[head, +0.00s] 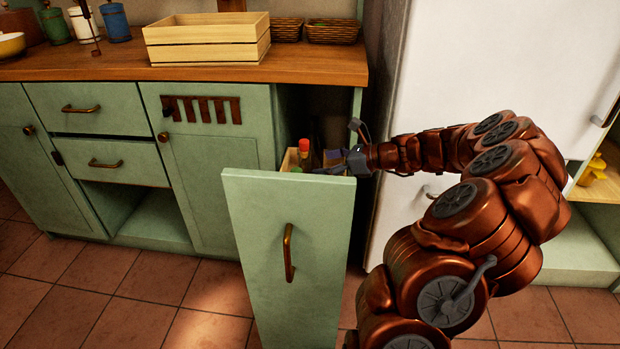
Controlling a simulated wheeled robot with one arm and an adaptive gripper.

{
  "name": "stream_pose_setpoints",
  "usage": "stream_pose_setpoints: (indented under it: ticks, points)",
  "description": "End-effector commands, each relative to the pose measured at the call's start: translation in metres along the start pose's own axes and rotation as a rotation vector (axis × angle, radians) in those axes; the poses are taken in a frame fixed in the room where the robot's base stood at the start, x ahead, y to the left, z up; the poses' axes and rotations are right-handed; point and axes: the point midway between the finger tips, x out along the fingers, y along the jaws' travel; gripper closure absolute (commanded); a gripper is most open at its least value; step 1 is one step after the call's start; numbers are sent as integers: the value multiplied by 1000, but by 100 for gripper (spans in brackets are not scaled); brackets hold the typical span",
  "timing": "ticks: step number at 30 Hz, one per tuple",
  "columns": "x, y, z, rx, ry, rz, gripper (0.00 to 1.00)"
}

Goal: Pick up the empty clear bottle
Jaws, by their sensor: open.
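A tall green pull-out drawer (285,250) stands open, with several items inside near its top. A bottle with a red cap (304,147) stands in it. Small dark shapes beside that bottle are too small to tell apart. I cannot make out a clear empty bottle; it may be hidden behind the drawer front or my gripper. My gripper (337,150) is open at the right side of the drawer's top, just right of the red-capped bottle. I see nothing clearly held between its fingers.
A wooden counter (110,64) holds a wooden crate (206,40), two wicker baskets (331,31) and several canisters at the back left. A white fridge (490,60) stands right of the drawer, close to my arm. The tiled floor (130,290) at the front left is clear.

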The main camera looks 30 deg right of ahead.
Motion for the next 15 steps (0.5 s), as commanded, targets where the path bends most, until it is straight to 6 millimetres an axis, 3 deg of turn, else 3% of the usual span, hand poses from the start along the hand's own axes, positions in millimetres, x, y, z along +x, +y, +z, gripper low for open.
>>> stream_pose_setpoints:
  ticks: [10,15]
  points:
    - [42,0,-4,-3,0,4,12]
    - [50,0,-1,-1,-1,2,12]
